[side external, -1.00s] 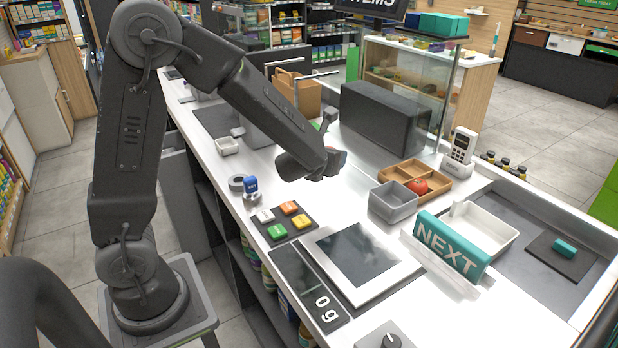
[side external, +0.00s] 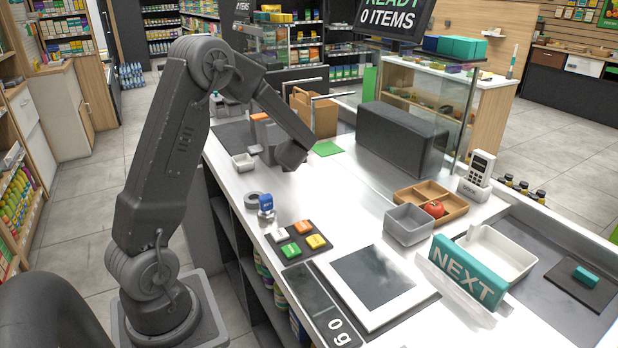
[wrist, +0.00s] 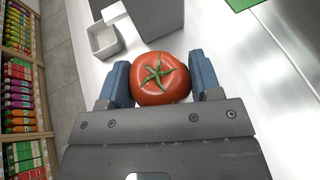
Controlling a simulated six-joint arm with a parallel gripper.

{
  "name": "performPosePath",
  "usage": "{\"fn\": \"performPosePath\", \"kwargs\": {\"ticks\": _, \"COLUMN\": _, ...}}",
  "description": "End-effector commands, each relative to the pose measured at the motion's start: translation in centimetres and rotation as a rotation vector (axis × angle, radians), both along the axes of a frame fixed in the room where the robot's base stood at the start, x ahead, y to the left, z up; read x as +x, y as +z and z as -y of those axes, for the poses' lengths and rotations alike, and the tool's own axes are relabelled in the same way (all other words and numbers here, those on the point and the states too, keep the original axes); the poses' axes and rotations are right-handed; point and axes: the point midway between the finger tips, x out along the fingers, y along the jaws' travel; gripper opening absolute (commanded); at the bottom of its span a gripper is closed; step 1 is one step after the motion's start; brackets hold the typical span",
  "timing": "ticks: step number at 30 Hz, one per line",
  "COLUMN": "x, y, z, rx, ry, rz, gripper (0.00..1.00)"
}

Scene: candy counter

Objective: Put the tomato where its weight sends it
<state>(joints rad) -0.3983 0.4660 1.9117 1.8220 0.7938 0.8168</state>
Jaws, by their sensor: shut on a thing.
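In the wrist view a red tomato (wrist: 160,94) with a green stem star sits between the two blue fingers of my gripper (wrist: 160,82), which is shut on it. In the side view my gripper (side external: 291,158) is above the far left part of the counter; the held tomato is hidden there.
A small white dish (side external: 243,162) is near my gripper. A green mat (side external: 327,148) and a dark box (side external: 401,138) lie beyond. A grey bin (side external: 408,224), white tray (side external: 497,252), NEXT sign (side external: 467,270) and coloured buttons (side external: 302,238) are on the counter.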

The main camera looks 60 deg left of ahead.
Motion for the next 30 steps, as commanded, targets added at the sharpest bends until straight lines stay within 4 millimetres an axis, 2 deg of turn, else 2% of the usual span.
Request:
{"fn": "performPosePath", "kwargs": {"ticks": 3, "x": 2.5, "y": -1.7, "z": 1.3, "rx": 0.0, "ry": -0.004, "rz": -0.001, "gripper": 0.29}}
{"fn": "performPosePath", "kwargs": {"ticks": 10, "x": 5.3, "y": -3.6, "z": 2.7, "rx": 0.002, "ry": -0.001, "rz": 0.001, "gripper": 0.29}}
{"fn": "performPosePath", "kwargs": {"ticks": 14, "x": 5.7, "y": -4.2, "z": 2.9, "rx": 0.0, "ry": 0.0, "rz": -0.001, "gripper": 0.29}}
{"fn": "performPosePath", "kwargs": {"ticks": 21, "x": 5.7, "y": -7.4, "z": 2.9, "rx": 0.002, "ry": -0.001, "rz": -0.001, "gripper": 0.29}}
{"fn": "performPosePath", "kwargs": {"ticks": 30, "x": 5.7, "y": -7.8, "z": 2.9, "rx": 0.001, "ry": -0.001, "rz": 0.002, "gripper": 0.29}}
